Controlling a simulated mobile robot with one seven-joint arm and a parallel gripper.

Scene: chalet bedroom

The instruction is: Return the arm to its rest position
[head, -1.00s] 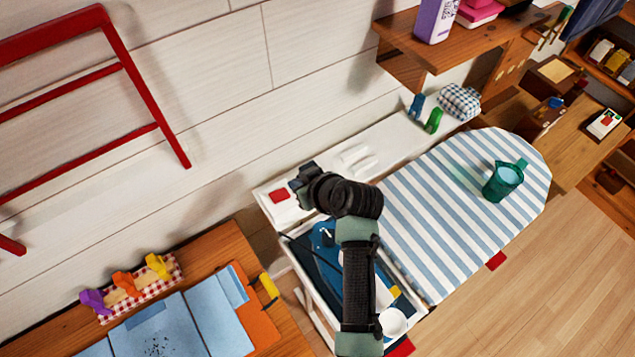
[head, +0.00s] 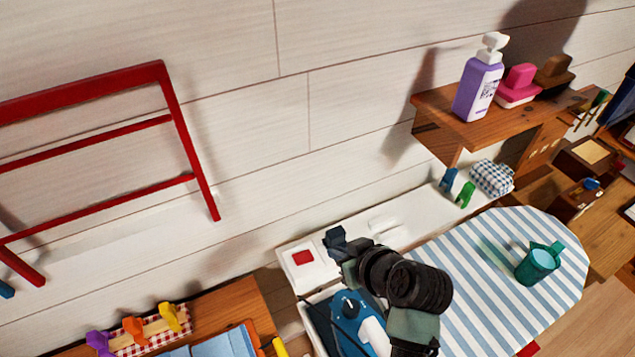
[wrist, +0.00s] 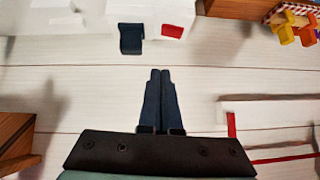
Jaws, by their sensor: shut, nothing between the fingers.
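My gripper (wrist: 160,75) shows in the wrist view with its two dark fingers side by side and touching, nothing between them. The fingers point toward the white plank wall (wrist: 75,80). In the head view my arm rises from the bottom, right of centre, and bends left over the white ledge (head: 400,228). The fingers cannot be made out clearly there.
A dark block (wrist: 131,38) sits beside a red patch (wrist: 173,31) on the ledge. A wooden shelf (head: 430,103) holds a purple bottle (head: 478,85). A red rack (head: 190,140) hangs left.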

